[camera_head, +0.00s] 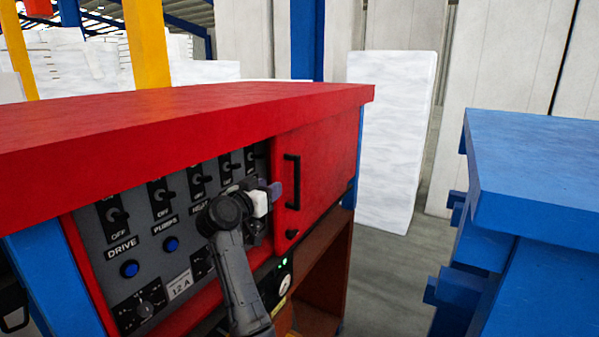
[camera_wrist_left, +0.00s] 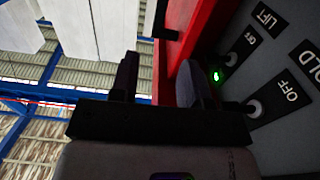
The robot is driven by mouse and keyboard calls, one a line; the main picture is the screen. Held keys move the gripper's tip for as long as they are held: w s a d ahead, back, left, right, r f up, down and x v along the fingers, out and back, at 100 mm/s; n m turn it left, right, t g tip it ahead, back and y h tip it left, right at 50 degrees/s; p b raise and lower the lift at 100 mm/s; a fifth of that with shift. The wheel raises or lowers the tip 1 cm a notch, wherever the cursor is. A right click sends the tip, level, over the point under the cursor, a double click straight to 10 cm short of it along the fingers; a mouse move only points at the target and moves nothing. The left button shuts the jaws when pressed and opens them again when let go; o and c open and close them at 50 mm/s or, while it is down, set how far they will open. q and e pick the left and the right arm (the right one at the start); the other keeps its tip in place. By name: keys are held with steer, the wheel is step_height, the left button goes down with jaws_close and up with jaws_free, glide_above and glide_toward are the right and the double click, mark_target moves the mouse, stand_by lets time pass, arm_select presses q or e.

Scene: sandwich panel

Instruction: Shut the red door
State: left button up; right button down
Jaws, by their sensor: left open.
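The red door (camera_head: 325,165) is at the right end of the red-framed control panel in the head view. It has a black upright bar handle (camera_head: 291,182) and a small dark knob below it, both near its left edge. The door looks close to in line with the front; I cannot tell whether it stands slightly ajar. My left gripper (camera_head: 268,193) is open beside the door's left edge, just left of the handle. In the left wrist view a red edge passes by the two spread fingers (camera_wrist_left: 158,82), with nothing clearly held. Contact cannot be seen. My right gripper is not in view.
The grey panel (camera_head: 88,240) with several black switches and blue buttons lies left of the door. The cabinet's red top (camera_head: 180,115) overhangs the front. A blue bench (camera_head: 540,170) stands at the right, with open floor (camera_head: 400,275) between.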

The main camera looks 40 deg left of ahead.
mark_target(296, 171)
arm_select(q)
steer(key=w+p, duration=0.1)
steer(key=w, duration=0.2)
steer(key=w+a+p, duration=0.1)
steer(key=w+p, duration=0.1)
steer(key=w, duration=0.2)
steer(key=w+p, duration=0.2)
steer(key=w, duration=0.2)
steer(key=shift+a+r, duration=0.2)
steer(key=shift+w+a+f+p, duration=0.15)
steer(key=shift+w+p, duration=0.3)
steer(key=shift+w, duration=0.85)
steer(key=c, duration=0.8)
